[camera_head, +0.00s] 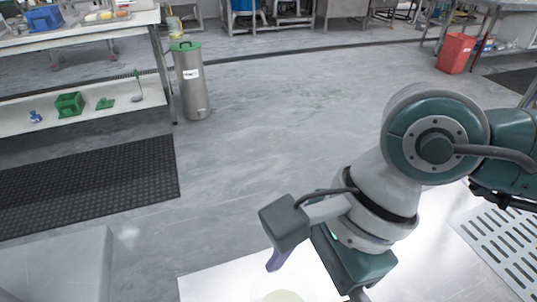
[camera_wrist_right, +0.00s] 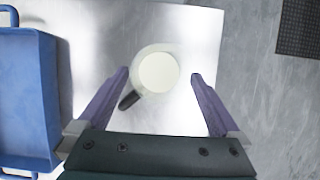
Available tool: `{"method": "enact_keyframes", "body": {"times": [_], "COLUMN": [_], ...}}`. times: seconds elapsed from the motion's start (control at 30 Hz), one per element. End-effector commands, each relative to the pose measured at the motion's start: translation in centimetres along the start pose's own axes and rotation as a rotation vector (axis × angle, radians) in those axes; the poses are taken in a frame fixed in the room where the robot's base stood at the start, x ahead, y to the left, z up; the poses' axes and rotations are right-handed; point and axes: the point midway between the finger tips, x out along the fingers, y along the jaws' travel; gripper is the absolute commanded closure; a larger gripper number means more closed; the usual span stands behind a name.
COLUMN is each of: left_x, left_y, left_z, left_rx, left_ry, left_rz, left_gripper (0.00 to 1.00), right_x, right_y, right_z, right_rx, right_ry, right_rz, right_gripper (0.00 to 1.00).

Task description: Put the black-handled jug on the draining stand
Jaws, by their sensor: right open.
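The jug (camera_wrist_right: 158,73) is pale and round from above in the right wrist view, with its black handle (camera_wrist_right: 129,100) pointing down-left. It stands on a bright metal surface (camera_wrist_right: 100,30). In the head view its pale top (camera_head: 280,296) shows at the bottom edge, partly cut off. My right gripper (camera_wrist_right: 160,76) is open above the jug, its purple fingers to either side of it in the picture, with nothing held. I cannot tell the height gap. A slotted metal plate (camera_head: 503,243), possibly the draining stand, lies at the right in the head view. My left gripper is not in view.
In the head view, a tall metal bin (camera_head: 190,85) with a green lid and a black floor mat (camera_head: 90,185) lie beyond. The middle floor is clear.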

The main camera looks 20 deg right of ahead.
Motion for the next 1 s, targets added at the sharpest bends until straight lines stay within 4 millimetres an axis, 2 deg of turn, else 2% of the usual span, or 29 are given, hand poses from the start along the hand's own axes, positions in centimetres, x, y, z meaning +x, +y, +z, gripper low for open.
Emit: {"method": "enact_keyframes", "body": {"times": [0.03, 0.1, 0.3, 0.43, 0.47, 0.53, 0.57, 0.67, 0.7, 0.77, 0.8, 0.87, 0.9, 0.97, 1.0], "left_x": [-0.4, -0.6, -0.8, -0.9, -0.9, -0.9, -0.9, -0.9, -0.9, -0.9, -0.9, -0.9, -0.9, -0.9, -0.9], "left_y": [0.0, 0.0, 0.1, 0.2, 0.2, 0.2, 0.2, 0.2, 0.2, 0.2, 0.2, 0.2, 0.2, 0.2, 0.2], "left_z": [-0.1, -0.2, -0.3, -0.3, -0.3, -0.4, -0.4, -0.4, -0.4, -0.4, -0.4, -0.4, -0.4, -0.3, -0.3], "left_rx": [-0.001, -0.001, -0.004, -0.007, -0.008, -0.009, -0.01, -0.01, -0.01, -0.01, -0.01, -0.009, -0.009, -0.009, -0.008], "left_ry": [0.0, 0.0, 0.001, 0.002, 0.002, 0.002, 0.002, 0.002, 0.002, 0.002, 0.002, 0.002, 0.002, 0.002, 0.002], "left_rz": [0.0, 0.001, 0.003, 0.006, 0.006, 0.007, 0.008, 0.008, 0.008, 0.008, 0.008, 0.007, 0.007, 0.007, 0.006], "left_gripper": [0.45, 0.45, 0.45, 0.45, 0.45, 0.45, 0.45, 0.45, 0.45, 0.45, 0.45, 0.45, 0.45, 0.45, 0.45], "right_x": [-1.6, -3.1, -6.6, -7.7, -7.8, -7.8, -7.9, -9.8, -11.8, -15.8, -18.9, -23.2, -25.6, -28.1, -28.9], "right_y": [-0.1, -0.1, -0.1, 0.0, 0.1, 0.4, 0.5, 0.8, 0.6, -0.5, -1.8, -4.1, -5.9, -8.5, -9.9], "right_z": [0.0, 0.0, 0.0, 0.2, 0.7, 2.9, 4.5, 12.1, 15.4, 19.3, 20.7, 21.0, 19.9, 16.9, 14.0], "right_rx": [-0.004, -0.003, -0.001, 0.002, 0.006, 0.029, 0.049, 0.185, 0.278, 0.458, 0.601, 0.839, 1.015, 1.3, 1.506], "right_ry": [0.002, 0.002, 0.002, -0.009, -0.028, -0.122, -0.191, -0.548, -0.733, -1.02, -1.207, -1.467, -1.626, -1.841, -1.967], "right_rz": [-0.004, -0.005, -0.003, -0.002, -0.001, -0.002, -0.003, 0.001, 0.008, 0.025, 0.04, 0.069, 0.088, 0.116, 0.134], "right_gripper": [0.0, 0.0, 0.0, 0.0, 0.0, 0.0, 0.0, 0.0, 0.0, 0.0, 0.0, 0.0, 0.0, 0.0, 0.0]}}
